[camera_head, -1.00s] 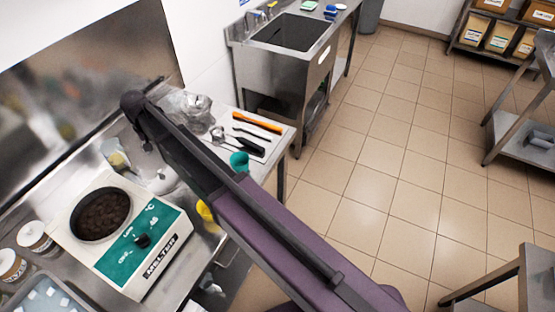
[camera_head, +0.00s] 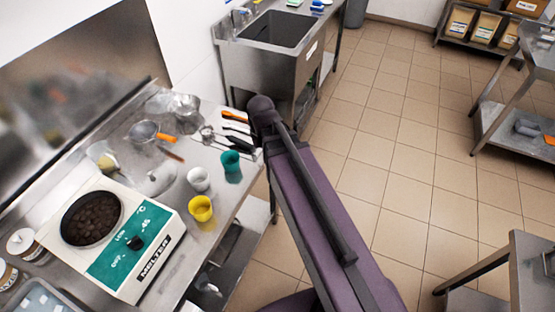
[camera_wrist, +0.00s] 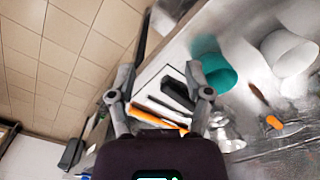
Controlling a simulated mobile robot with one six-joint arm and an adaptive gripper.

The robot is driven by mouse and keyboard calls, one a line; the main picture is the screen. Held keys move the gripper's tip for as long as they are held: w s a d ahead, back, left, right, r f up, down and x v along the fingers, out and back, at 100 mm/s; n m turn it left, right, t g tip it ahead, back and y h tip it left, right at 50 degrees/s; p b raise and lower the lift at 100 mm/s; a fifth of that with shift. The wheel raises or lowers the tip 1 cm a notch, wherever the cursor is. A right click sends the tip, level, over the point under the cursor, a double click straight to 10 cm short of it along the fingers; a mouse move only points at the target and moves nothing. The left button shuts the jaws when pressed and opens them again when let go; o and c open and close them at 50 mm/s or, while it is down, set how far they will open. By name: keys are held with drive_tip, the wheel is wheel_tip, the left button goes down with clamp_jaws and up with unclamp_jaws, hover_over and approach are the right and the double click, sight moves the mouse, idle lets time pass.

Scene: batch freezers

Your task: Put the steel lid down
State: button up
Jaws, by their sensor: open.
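A shiny, pale round piece (camera_head: 157,178) that looks like the steel lid lies on the steel counter (camera_head: 190,237), just right of the melter (camera_head: 132,246). The melter's round well is uncovered and holds dark brown pieces. In the wrist view my gripper (camera_wrist: 163,85) has its two fingers spread apart, with nothing held between them. It is over the counter's edge, near the teal cup (camera_wrist: 212,68) and the long-handled tools. In the head view my arm hides the gripper. I cannot make out the lid surely in the wrist view.
A white cup (camera_head: 198,179) and a yellow cup (camera_head: 201,208) stand near the counter's front edge. An orange-handled strainer (camera_head: 145,131) and a metal bowl (camera_head: 185,106) are behind. A sink (camera_head: 275,30) stands beyond.

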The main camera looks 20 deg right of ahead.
drive_tip(key=s+d, duration=0.1)
drive_tip(key=d, duration=0.1)
drive_tip(key=s+d, duration=0.1)
drive_tip(key=s, duration=0.1)
drive_tip(key=shift+s+d, duration=0.15)
drive_tip(key=shift+d, duration=0.2)
